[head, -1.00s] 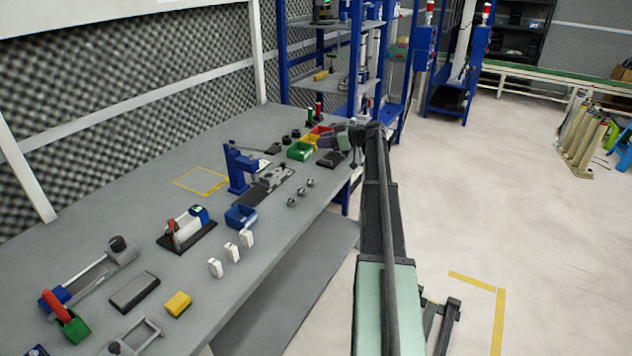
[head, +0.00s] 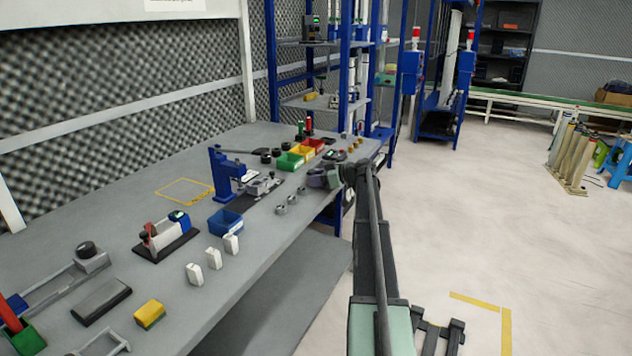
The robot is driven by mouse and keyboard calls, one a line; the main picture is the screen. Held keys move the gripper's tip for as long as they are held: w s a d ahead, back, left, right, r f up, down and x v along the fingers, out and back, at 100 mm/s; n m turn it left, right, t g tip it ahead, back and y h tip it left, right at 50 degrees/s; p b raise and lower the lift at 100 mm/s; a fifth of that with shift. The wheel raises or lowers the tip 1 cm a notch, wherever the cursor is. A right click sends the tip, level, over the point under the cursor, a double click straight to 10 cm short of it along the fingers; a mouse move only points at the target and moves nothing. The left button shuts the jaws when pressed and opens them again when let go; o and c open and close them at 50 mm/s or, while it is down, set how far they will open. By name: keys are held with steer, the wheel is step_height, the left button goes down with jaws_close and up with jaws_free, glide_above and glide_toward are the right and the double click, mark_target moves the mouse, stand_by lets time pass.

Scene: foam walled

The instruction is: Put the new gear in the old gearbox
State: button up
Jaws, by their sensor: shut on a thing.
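My gripper (head: 322,178) is at the far end of my arm, low near the bench's right edge, just right of a row of small grey round parts (head: 292,199). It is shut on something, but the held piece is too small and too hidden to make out. A grey metal housing (head: 262,184), which may be the old gearbox, sits on a dark mat left of my gripper, beside a blue press (head: 222,170). I cannot tell for certain which piece is the new gear.
Green, yellow and red bins (head: 290,161) stand beyond the housing. A blue bin (head: 226,221), white blocks (head: 212,259) and a yellow block (head: 149,313) lie nearer on the bench (head: 255,260). Blue shelving (head: 272,60) stands at the back.

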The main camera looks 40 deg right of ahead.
steer(key=o, duration=0.9)
steer(key=shift+o, duration=0.2)
steer(key=p+v, duration=0.3)
steer(key=v, duration=0.7)
steer(key=shift+s+d, duration=0.25)
steer(key=shift+d, duration=0.05)
steer(key=shift+o, duration=0.4)
steer(key=shift+r, duration=0.1)
